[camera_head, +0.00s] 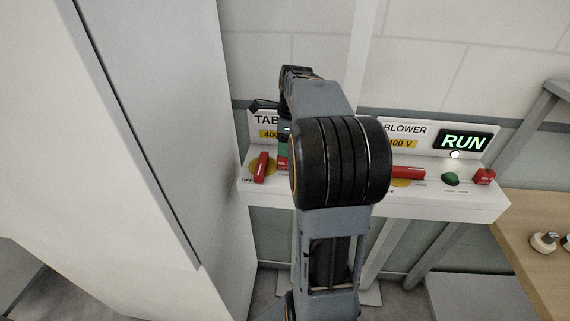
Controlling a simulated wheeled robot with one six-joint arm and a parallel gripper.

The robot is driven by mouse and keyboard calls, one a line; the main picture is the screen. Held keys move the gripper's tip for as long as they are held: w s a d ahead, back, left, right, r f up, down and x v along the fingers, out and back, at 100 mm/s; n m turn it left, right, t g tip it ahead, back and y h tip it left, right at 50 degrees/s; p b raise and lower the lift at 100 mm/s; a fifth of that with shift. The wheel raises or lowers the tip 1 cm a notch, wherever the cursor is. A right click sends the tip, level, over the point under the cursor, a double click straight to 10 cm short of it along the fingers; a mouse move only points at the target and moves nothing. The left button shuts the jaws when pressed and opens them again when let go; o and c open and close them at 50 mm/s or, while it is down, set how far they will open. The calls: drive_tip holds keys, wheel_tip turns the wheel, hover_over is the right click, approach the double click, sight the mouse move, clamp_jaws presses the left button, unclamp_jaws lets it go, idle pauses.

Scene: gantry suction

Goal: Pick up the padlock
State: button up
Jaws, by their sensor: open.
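I cannot make out a padlock for certain. Two small pale objects with darker parts lie on the wooden bench at the right edge; the nearer one (543,242) is rounded and the other (566,241) is cut off by the frame. They are too small to identify. My arm rises through the middle and covers the centre of the switch panel. My gripper (266,106) shows only partly, as dark parts at the arm's far end by the panel's left label. It is open, and nothing shows held in it. Most of it is hidden behind my arm.
A white switch panel (460,203) spans the middle. Its left red handle (262,167) is upright; its right red handle (409,172) lies level. A lit RUN sign (464,142) is at right. A tall white cabinet (130,190) blocks the left. The wooden bench (530,270) is lower right.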

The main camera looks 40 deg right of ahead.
sight(284, 158)
drive_tip(key=shift+w+a+f, duration=0.1)
drive_tip(key=shift+a+f, duration=0.05)
drive_tip(key=shift+f, duration=1.35)
drive_tip(key=shift+w+a+f, duration=0.1)
drive_tip(key=shift+f, duration=1.4)
drive_tip(key=c, duration=1.1)
drive_tip(key=shift+o, duration=0.2)
drive_tip(key=shift+r, duration=0.1)
